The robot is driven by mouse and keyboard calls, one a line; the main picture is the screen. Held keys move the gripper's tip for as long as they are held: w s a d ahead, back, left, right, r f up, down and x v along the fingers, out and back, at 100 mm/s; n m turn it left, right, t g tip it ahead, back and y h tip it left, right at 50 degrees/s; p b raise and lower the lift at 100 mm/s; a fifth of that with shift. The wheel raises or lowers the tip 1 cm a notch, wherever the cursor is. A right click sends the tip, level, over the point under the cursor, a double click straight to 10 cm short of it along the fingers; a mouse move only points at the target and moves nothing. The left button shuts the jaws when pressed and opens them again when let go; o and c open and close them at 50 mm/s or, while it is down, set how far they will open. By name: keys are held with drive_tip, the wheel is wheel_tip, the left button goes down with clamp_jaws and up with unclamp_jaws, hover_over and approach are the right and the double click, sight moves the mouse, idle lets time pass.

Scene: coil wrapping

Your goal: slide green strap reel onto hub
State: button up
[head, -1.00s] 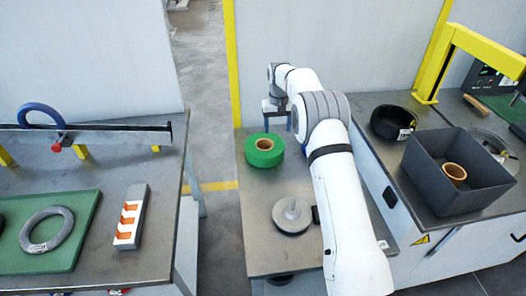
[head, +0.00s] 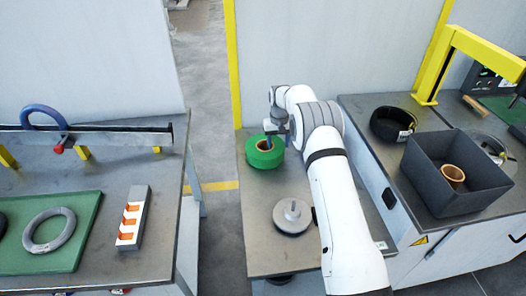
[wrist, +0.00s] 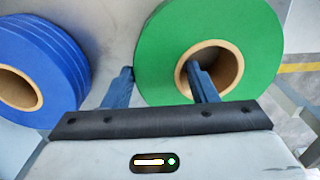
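The green strap reel (head: 264,154) lies flat on the middle table, its tan cardboard core facing up. It also shows in the wrist view (wrist: 246,30). My gripper (head: 270,143) is down at the reel. In the wrist view its blue fingers (wrist: 160,70) are apart and straddle the reel's wall. One finger is at the core opening, the other just outside the outer edge. Firm contact cannot be told. The hub (head: 292,217), a grey disc with a short upright post, stands nearer on the same table, empty.
A blue reel (wrist: 38,70) lies beside the green one in the wrist view; my arm hides it in the head view. A dark bin (head: 460,195) and a black reel (head: 390,124) are on the right bench. The left bench (head: 165,225) stands across a gap.

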clamp_jaws()
idle(0.3)
drive_tip(key=shift+w+r, duration=0.1)
drive_tip(key=shift+r, duration=0.25)
wheel_tip(320, 180, up, 9)
drive_tip(key=s+d+r+p, duration=0.1)
drive_tip(key=s+d+r, duration=0.1)
drive_tip(key=s, duration=0.7)
drive_tip(key=s+d+r, duration=0.3)
drive_tip(key=s+d, duration=0.2)
drive_tip(key=s, duration=0.5)
drive_tip(key=s+d+r+p, duration=0.1)
drive_tip(key=s+d+r, duration=0.1)
drive_tip(key=s, duration=0.7)
drive_tip(key=shift+s+d+r+p, duration=0.2)
drive_tip(key=shift+s+d+p, duration=0.2)
drive_tip(key=shift+d, duration=0.3)
